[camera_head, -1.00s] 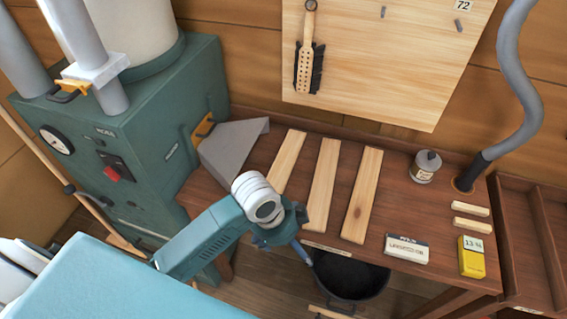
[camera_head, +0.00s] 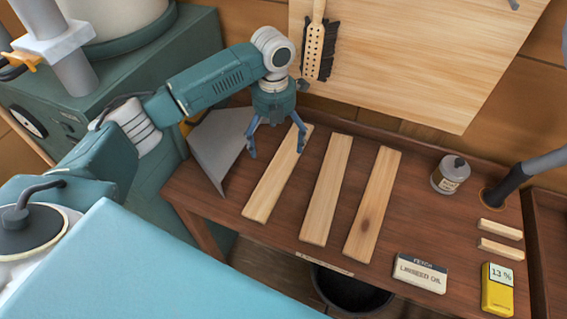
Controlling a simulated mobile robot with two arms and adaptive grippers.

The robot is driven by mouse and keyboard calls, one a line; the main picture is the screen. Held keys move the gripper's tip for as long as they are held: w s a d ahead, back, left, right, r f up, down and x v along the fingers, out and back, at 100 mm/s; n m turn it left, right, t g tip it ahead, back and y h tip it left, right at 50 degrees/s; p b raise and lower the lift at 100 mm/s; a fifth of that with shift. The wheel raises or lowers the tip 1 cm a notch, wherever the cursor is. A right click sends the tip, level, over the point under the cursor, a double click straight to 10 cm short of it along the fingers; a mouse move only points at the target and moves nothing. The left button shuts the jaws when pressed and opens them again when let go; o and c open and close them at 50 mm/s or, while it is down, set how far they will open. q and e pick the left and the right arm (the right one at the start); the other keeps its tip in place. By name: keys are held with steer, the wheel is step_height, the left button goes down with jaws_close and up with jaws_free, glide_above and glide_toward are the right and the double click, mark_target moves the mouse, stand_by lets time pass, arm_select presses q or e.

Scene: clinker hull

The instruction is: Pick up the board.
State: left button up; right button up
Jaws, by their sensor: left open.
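Three pale wooden boards lie side by side on the dark wooden bench: a left board (camera_head: 267,190), a middle board (camera_head: 326,191) and a right board (camera_head: 372,205) with a dark knot. I cannot tell which one the task means. My left gripper (camera_head: 275,152) points down with its fingers spread, open and empty. It is over the upper part of the left board, and its fingers hide some of that board's far end. I cannot tell whether the fingertips touch it. My right gripper is not in view.
A grey metal hood (camera_head: 222,146) stands just left of the left board. A black bucket (camera_head: 350,292) is below.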

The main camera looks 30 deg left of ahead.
mark_target(278, 162)
arm_select(q)
step_height(278, 162, down, 3)
steer(key=shift+r, duration=0.2)
steer(key=shift+f, duration=0.3)
step_height(278, 162, down, 5)
steer(key=p, duration=0.2)
steer(key=shift+w+d+p, duration=0.1)
steer(key=shift+d+p, duration=0.05)
steer(key=shift+p, duration=0.2)
steer(key=shift+f, duration=0.2)
steer(key=shift+w, duration=0.1)
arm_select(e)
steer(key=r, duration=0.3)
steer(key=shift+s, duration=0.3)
arm_select(q)
steer(key=c, duration=1.4)
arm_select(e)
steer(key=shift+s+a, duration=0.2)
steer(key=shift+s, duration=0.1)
